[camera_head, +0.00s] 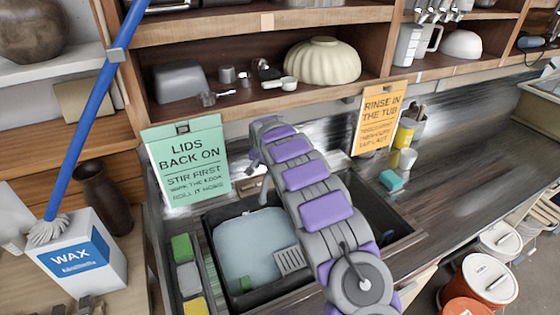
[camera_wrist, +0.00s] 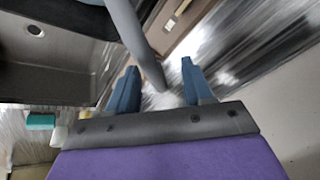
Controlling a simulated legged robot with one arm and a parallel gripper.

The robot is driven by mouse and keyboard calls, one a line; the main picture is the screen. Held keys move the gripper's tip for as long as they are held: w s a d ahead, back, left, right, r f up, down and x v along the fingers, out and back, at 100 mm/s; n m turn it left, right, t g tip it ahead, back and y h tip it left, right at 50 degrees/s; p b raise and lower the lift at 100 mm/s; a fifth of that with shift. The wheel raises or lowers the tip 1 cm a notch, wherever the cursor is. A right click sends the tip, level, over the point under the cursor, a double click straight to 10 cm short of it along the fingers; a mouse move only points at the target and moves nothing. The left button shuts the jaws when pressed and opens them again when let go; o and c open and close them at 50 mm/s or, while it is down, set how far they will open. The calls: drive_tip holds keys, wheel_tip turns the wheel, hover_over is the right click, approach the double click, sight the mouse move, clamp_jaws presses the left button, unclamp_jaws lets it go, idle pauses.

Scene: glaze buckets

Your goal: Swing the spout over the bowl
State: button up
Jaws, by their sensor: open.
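A double sink holds a pale blue bowl (camera_head: 245,238) in its left basin. The grey spout (camera_head: 265,188) shows only partly beside my arm in the head view. In the wrist view the spout (camera_wrist: 138,42) runs down from the top, and its lower end lies between my fingers. My gripper (camera_wrist: 160,88) is open around it, with a blue finger on each side. I cannot tell whether either finger touches it. In the head view my gripper (camera_head: 256,152) is at the arm's far end, behind the sink, mostly hidden.
The empty right basin (camera_wrist: 45,60) shows its drain in the wrist view. A teal sponge (camera_head: 391,180) and cups lie right of the sink. A green sign (camera_head: 188,160) and an orange sign (camera_head: 379,118) hang near the arm. A shelf (camera_head: 270,105) overhangs the back.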

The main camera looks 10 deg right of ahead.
drive_tip(key=d+v, duration=0.1)
drive_tip(key=v, duration=1.4)
drive_tip(key=s+d+n+g, duration=0.1)
drive_tip(key=s+d+n, duration=0.1)
drive_tip(key=s, duration=0.7)
drive_tip(key=shift+w+a+f+m+t+p, duration=0.65)
drive_tip(key=shift+w+p, duration=1.75)
drive_tip(key=shift+w, duration=1.6)
drive_tip(key=x, duration=1.5)
drive_tip(key=shift+a+f, duration=0.35)
drive_tip(key=shift+f, duration=0.05)
drive_tip(key=shift+w+d+f, duration=0.15)
drive_tip(key=shift+d+f, duration=0.1)
drive_tip(key=shift+f, duration=0.3)
